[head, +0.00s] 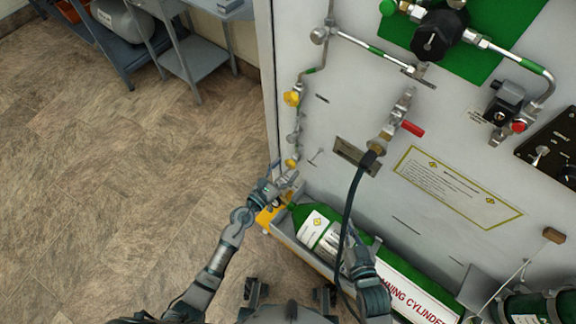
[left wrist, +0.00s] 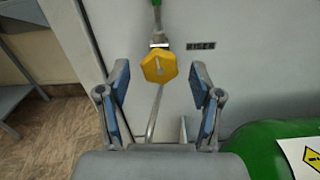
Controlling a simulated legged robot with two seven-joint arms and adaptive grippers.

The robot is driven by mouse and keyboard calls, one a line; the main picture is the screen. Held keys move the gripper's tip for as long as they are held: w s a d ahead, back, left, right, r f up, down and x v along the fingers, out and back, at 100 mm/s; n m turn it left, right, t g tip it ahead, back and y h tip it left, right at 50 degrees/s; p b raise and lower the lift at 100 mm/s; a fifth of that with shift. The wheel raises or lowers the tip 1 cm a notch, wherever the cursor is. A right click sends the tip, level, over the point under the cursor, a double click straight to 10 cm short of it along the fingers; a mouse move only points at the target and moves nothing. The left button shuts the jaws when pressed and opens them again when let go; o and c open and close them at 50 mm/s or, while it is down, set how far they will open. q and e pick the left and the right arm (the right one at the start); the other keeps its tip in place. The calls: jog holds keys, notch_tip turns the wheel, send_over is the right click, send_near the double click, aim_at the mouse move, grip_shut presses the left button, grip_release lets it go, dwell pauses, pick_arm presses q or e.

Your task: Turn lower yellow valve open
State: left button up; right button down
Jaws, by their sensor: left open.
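The lower yellow valve (head: 291,164) is on a thin vertical pipe near the left edge of the grey panel. In the left wrist view its yellow knob (left wrist: 158,68) faces me, centred between the fingertips. My left gripper (head: 286,178) is just below and in front of it in the head view. In the left wrist view its two blue-padded fingers (left wrist: 159,88) are spread apart, with gaps on both sides of the knob. An upper yellow valve (head: 292,98) sits higher on the same pipe. My right gripper (head: 360,262) is low over the green cylinder; its fingers are unclear.
A green cylinder (head: 308,226) lies in a tray below the panel, close to my left gripper. A black hose (head: 349,215) hangs down the panel's middle near my right arm. A red-handled valve (head: 412,128) is above. The floor (head: 130,180) on the left is clear.

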pick_arm(q)
jog(key=shift+w+d, duration=0.4)
jog(key=shift+w, duration=0.2)
pick_arm(e)
jog(key=shift+w+a+r, duration=0.1)
jog(key=shift+w+r, duration=0.05)
pick_arm(q)
jog(key=c, duration=1.1)
jog(key=shift+c, duration=0.2)
